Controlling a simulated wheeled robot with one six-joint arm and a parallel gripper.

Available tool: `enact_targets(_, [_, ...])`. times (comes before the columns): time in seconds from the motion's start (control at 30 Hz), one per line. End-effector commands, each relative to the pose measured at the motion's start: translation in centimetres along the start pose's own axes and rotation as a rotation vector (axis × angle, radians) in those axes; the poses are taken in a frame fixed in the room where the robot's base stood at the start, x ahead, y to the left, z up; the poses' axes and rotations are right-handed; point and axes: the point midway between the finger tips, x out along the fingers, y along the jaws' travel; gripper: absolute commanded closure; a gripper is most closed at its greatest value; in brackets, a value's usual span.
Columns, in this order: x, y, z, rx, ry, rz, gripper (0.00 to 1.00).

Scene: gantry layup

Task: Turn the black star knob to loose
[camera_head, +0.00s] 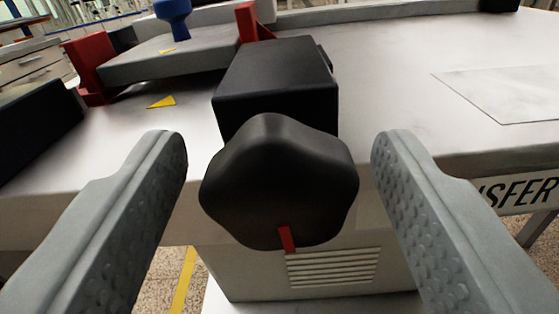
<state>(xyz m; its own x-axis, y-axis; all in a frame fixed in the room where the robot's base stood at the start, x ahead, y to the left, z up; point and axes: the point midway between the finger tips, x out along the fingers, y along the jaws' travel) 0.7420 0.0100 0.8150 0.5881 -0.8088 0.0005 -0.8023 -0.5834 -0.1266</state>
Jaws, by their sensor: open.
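The black star knob (278,178) faces me in the middle of the view, with rounded lobes. A red mark (287,239) sits at its lower edge, pointing down and slightly right. The knob is mounted on the front of a black block (277,82) at the table's front edge. My gripper (278,150) is open, with one grey textured finger on each side of the knob. A gap shows between each finger and the knob, and neither finger appears to touch it. No loose or tight label is readable here.
The pale table (400,90) spreads behind the block, with a flat sheet (505,92) at right. A grey plate (170,58) with red brackets (90,65) and a blue knob (173,15) stands at back left. A vented cabinet (385,240) is below.

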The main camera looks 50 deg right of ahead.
Motion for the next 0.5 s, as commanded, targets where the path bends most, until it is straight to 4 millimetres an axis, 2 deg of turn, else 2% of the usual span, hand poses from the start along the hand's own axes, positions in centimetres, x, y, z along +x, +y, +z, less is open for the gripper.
enact_targets(0.07, [-0.01,0.0,0.01,0.0,0.0,0.0,0.4])
enact_targets(0.3, [-0.03,0.01,0.02,0.0,0.0,0.0,0.85])
enact_targets(0.5, [-0.03,0.01,0.02,-0.045,0.0,0.0,0.84])
